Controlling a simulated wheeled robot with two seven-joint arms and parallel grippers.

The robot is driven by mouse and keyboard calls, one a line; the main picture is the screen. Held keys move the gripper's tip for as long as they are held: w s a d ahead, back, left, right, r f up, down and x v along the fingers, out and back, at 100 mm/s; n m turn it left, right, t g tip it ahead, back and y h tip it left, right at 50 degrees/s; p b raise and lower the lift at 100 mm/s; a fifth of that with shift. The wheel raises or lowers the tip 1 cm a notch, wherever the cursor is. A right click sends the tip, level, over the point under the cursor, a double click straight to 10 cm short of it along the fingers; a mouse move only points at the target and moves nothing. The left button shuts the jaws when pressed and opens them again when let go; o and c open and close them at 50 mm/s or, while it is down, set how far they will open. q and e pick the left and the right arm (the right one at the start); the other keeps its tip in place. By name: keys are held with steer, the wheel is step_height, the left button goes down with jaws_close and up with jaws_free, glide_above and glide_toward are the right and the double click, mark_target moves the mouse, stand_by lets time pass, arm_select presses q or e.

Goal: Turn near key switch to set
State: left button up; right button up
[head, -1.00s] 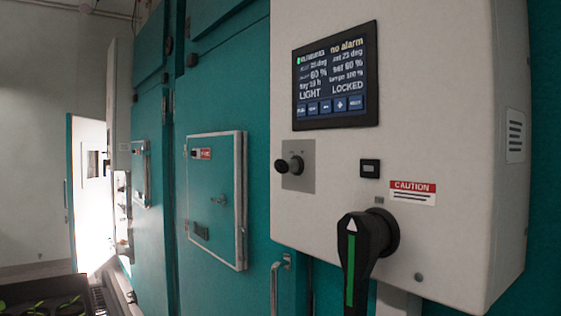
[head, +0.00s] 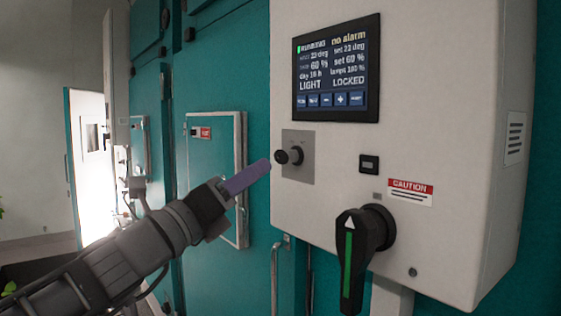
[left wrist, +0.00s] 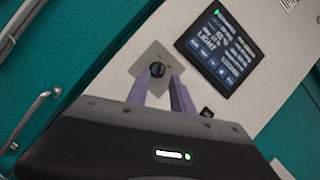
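The near key switch (head: 290,156) is a black knob on a square grey plate on the front of the white control box. Its key position cannot be read clearly. My left gripper (head: 264,166), with purple fingers, comes in from the left, its tips close to the knob. In the left wrist view the two fingers of the left gripper (left wrist: 159,82) stand apart, and the key switch (left wrist: 157,69) shows in line with the gap between them. I cannot tell whether they touch it. My right gripper is not in view.
The control box (head: 440,120) carries a lit screen (head: 337,75) reading "LOCKED", a small black display (head: 369,164) and a black rotary handle (head: 356,250) with a green stripe, below right of the switch. Teal chamber doors (head: 212,150) lie to the left.

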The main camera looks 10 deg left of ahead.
mark_target(280, 153)
arm_select(q)
steer(key=shift+w, duration=0.15)
steer(key=p+x, duration=0.2)
steer(key=x, duration=0.5)
steer(key=shift+w+d, duration=0.2)
steer(key=shift+w, duration=0.15)
steer(key=shift+c, duration=0.3)
jaws_close()
